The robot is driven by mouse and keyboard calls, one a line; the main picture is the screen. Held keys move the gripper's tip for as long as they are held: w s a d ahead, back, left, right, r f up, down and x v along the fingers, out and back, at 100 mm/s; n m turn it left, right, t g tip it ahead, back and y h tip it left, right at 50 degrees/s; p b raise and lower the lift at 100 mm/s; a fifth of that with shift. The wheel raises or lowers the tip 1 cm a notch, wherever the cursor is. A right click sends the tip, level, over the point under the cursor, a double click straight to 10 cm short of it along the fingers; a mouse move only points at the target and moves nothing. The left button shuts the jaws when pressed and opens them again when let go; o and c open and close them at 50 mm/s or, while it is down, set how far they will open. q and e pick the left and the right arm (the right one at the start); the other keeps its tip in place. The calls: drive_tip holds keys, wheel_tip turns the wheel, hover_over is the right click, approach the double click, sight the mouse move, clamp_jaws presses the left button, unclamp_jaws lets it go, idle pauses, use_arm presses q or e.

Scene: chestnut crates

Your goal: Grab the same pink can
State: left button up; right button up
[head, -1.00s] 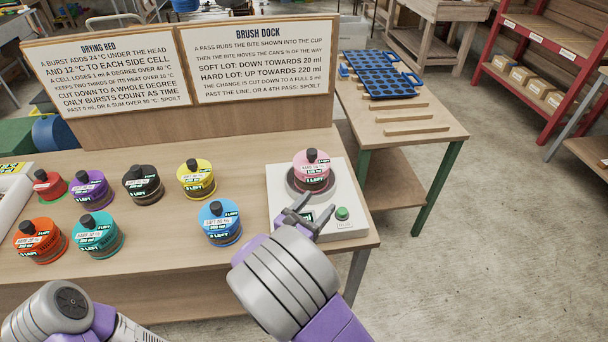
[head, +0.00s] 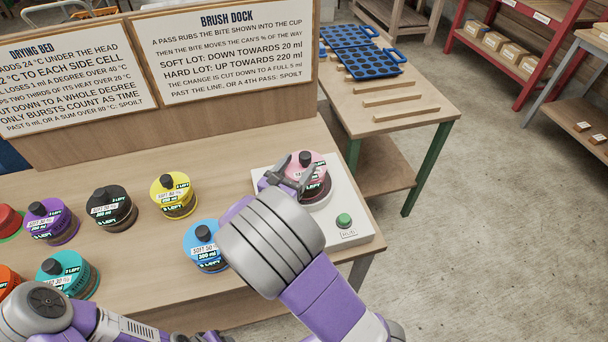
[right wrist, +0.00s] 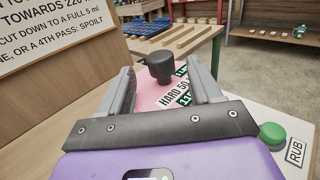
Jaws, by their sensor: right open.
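The pink can (head: 311,171) with a black knob on top sits upright on the white brush dock (head: 343,197). In the right wrist view the pink can (right wrist: 150,96) shows its knob and a label reading "HARD 50". My right gripper (head: 292,170) is open at the can, with one finger on each side of the knob in the right wrist view (right wrist: 163,88). I cannot tell whether the fingers touch it.
A green button (head: 344,220) is on the dock's front right. The blue can (head: 206,247), yellow can (head: 174,196), black can (head: 111,208), purple can (head: 51,222) and teal can (head: 68,275) stand to the left. A sign board (head: 215,110) rises behind.

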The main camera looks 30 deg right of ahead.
sight(302, 161)
drive_tip(key=x, duration=0.2)
drive_tip(key=b+x, duration=0.1)
drive_tip(key=x, duration=0.1)
drive_tip(key=shift+d+r, duration=0.1)
drive_tip(key=shift+r, duration=0.1)
clamp_jaws()
idle(1.2)
